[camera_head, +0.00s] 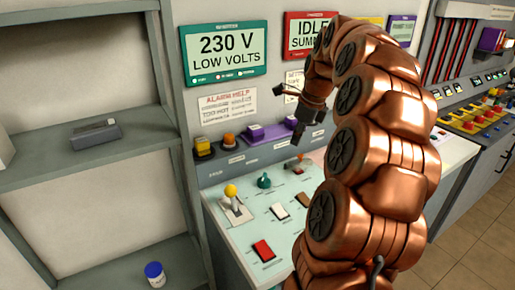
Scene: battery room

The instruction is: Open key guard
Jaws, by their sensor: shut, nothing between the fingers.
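My gripper (297,139) is at the end of the copper arm, small and dark, pointing down over the rear of the control panel (246,256). It looks shut and empty. I cannot tell for sure which is the key guard. I cannot tell whether my gripper touches anything.
The panel holds a yellow-knobbed lever (231,191), a green knob (264,181) and a red rocker switch (263,250). My arm hides the panel's right side. Shelves on the left hold a grey device (95,134) and a blue-lidded jar (155,274). Signs (224,52) hang above.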

